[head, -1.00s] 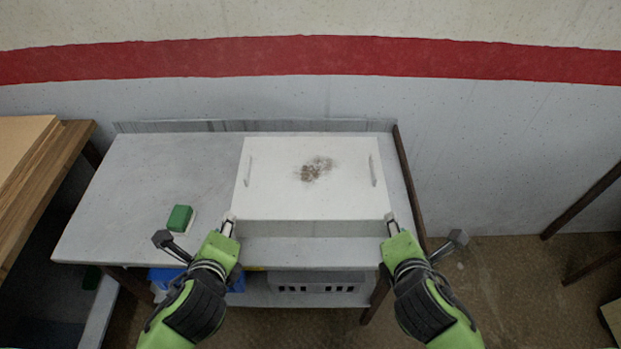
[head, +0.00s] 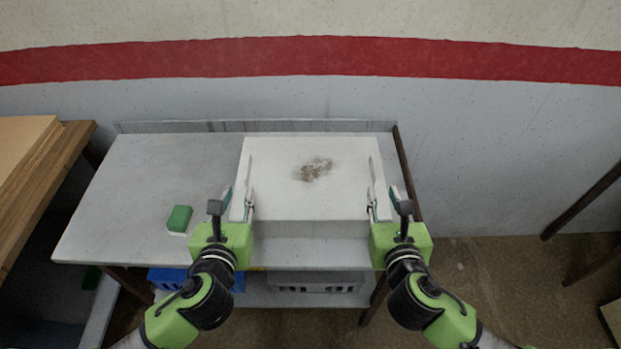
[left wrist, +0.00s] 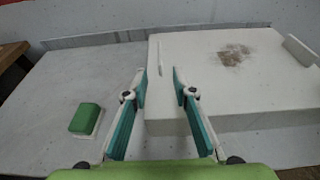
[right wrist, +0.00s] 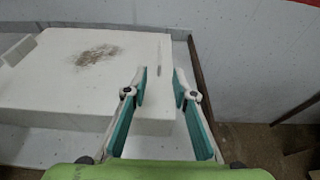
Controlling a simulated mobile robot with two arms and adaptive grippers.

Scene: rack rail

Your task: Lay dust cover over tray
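A white box-like piece (head: 290,194) with a brown smudge on its flat top stands on the grey table. Two slim upright handles, the left one (left wrist: 161,58) and the right one (right wrist: 159,56), rise near its side edges. I cannot tell the dust cover and the tray apart as separate things. My left gripper (head: 238,194) is open at the left front corner, with the left handle ahead between its fingertips. My right gripper (head: 383,195) is open at the right front corner, with the right handle ahead between its fingertips. Both grippers are empty.
A green and white block (head: 179,219) lies on the grey table (head: 130,195) left of the white piece. The table's left part is otherwise clear. A raised lip runs along its back. A blue crate (head: 168,280) and a grey slotted box (head: 318,282) sit below.

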